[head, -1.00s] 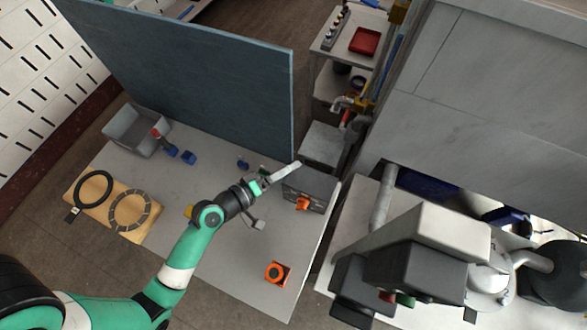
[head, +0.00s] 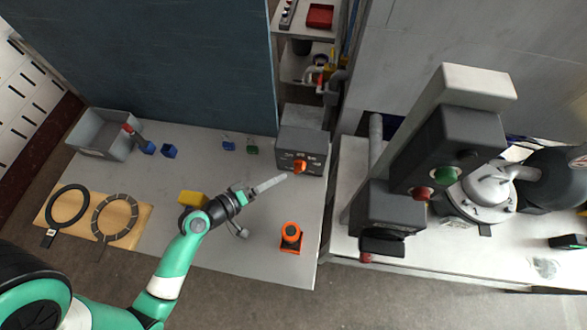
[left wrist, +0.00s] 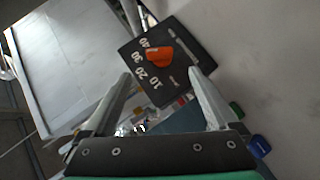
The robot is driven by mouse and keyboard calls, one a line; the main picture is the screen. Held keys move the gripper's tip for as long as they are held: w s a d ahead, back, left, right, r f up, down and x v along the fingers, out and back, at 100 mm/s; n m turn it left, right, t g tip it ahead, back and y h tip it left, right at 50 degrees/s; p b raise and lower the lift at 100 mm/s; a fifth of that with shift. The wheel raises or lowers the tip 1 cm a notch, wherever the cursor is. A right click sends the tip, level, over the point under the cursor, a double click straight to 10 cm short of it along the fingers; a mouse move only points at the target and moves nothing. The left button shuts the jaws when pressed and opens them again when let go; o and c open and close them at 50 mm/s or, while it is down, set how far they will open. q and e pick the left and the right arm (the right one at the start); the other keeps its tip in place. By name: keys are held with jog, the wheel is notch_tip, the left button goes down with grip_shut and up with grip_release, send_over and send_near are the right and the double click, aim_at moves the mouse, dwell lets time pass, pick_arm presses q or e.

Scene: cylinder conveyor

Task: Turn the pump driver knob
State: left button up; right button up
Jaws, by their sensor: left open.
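The pump driver is a dark grey box (head: 302,140) near the right edge of the grey table, with an orange knob (head: 300,166) on its front face. In the left wrist view the orange knob (left wrist: 160,54) sits on a black dial panel (left wrist: 139,82) marked with numbers such as 10, 20, 30 and 40. My left gripper (head: 283,178) is open and empty, just left of the knob in the head view. In the left wrist view its fingertips (left wrist: 160,75) are spread with the knob beyond them, apparently not touching it. My right gripper is not in view.
An orange-topped button box (head: 291,238) stands on the table in front of the driver. A yellow block (head: 190,198) lies behind my left forearm. A wooden board (head: 128,216) with rings is at left, a blue partition (head: 140,60) behind. A machine with buttons (head: 447,150) stands right.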

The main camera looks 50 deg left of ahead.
aim_at(297, 170)
pick_arm(q)
jog(key=b+x, duration=0.1)
jog(key=x, duration=0.8)
jog(key=shift+w, duration=0.15)
